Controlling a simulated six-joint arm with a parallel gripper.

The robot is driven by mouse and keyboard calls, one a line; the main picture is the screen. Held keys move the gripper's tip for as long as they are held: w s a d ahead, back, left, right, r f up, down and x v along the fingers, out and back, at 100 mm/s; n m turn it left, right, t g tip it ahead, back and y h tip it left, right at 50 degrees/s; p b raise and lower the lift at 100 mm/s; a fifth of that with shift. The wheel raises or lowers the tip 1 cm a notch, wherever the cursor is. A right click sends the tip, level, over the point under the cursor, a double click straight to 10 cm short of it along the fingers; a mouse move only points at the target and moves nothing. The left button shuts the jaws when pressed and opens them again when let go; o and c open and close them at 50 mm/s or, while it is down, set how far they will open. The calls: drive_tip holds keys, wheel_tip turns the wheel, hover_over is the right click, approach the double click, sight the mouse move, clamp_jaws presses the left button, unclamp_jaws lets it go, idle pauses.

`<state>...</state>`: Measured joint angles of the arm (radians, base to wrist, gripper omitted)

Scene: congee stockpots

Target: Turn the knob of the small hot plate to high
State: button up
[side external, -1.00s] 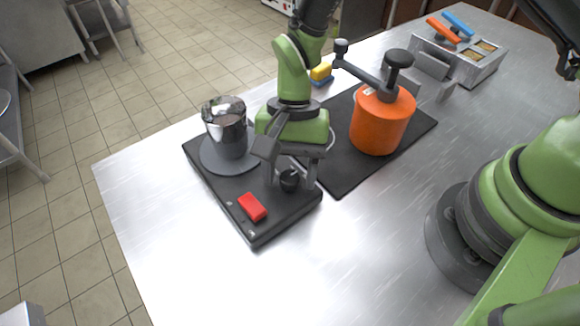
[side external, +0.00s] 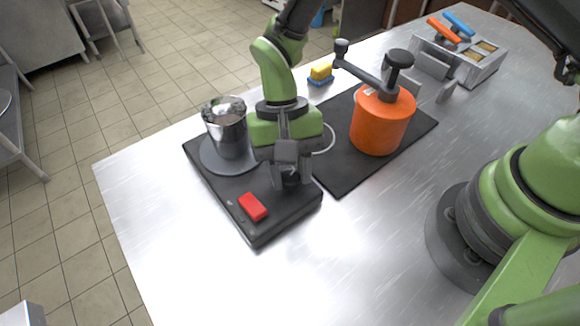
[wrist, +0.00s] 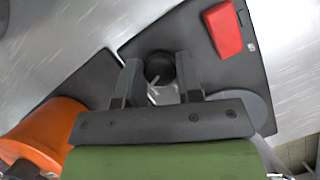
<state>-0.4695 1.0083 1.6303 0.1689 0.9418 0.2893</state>
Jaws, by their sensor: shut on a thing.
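The small hot plate (side external: 232,206) is a dark slab on the steel table, with a round grey plate (side external: 209,158) and a red rocker switch (side external: 252,207) on its top. Its black round knob (wrist: 159,68) sits near a corner and is mostly hidden by my gripper in the side view. My gripper (wrist: 161,76) points down over the knob, with one finger on each side, shut on it. In the side view my gripper (side external: 290,184) is at the hot plate's right part. A shiny metal pot (side external: 228,133) stands on the round plate.
An orange pot (side external: 380,124) with a crank on top stands on a black mat (side external: 343,178) just right of my gripper. A yellow and blue sponge (side external: 321,75) and a metal container (side external: 480,65) lie farther back. The table's front is clear.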

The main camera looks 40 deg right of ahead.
drive_tip(key=n+h, duration=0.1)
drive_tip(key=n, duration=0.2)
drive_tip(key=n+h, duration=0.1)
drive_tip(key=n, duration=0.3)
drive_tip(key=shift+a+h, duration=0.2)
drive_tip(key=shift+h, duration=0.2)
drive_tip(key=n+h, duration=0.1)
drive_tip(key=n, duration=0.2)
drive_tip(key=n+h, duration=0.1)
drive_tip(key=n, duration=0.2)
drive_tip(key=shift+t, duration=0.3)
drive_tip(key=shift+n, duration=0.4)
drive_tip(key=o, duration=0.9)
drive_tip(key=v, duration=1)
drive_tip(key=shift+s+a, duration=0.1)
drive_tip(key=shift+s, duration=0.05)
drive_tip(key=shift+r, duration=0.1)
